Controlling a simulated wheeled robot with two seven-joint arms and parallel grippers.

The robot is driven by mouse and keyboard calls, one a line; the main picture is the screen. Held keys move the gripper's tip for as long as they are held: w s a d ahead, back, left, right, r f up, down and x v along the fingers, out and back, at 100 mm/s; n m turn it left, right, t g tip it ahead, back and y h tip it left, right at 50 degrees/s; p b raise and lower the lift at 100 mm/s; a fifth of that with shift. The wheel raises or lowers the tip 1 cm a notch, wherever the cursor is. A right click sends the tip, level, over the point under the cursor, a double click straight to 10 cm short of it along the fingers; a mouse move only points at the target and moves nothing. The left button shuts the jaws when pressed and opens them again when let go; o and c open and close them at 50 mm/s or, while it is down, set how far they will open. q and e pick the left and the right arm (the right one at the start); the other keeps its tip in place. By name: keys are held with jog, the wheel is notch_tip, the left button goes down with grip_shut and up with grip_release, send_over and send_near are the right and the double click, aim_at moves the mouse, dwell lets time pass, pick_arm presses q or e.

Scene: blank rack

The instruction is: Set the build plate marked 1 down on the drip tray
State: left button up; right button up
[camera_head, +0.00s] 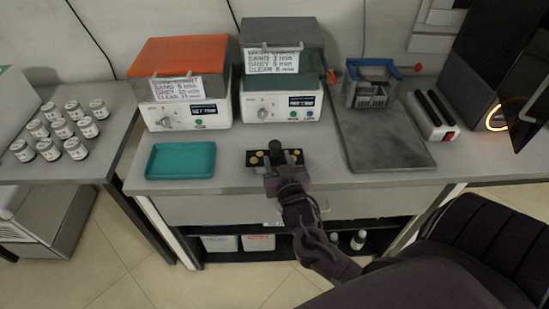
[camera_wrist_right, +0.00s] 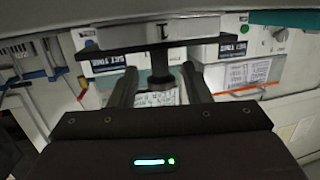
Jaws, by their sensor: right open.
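A dark build plate (camera_head: 256,158) with small gold-coloured pieces is at the bench's front edge, in the middle of the head view. In the right wrist view the plate (camera_wrist_right: 100,50) shows edge-on, beside a grey block marked 1 (camera_wrist_right: 180,29), with a dark stem (camera_wrist_right: 160,68). My right gripper (camera_head: 281,168) is at the plate, partly hiding it. Its fingers (camera_wrist_right: 160,82) are apart on either side of the stem, open. A shallow teal tray (camera_head: 180,173) lies left of the plate, empty. A flat grey tray (camera_head: 400,148) lies to the right. No label shows which is the drip tray. My left gripper is out of view.
Two machines, one orange-topped (camera_head: 181,58) and one green-topped (camera_head: 310,72), stand behind with paper cards. A grey basket (camera_head: 370,92) with a blue handle stands on the grey tray's back. Several jars (camera_head: 75,147) fill the left table. Bare bench lies between teal tray and plate.

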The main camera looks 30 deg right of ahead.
aim_at(276, 154)
jog(key=x, duration=0.4)
jog(key=shift+w+d+f+p, duration=0.15)
jog(key=shift+w+p, duration=0.2)
grip_shut()
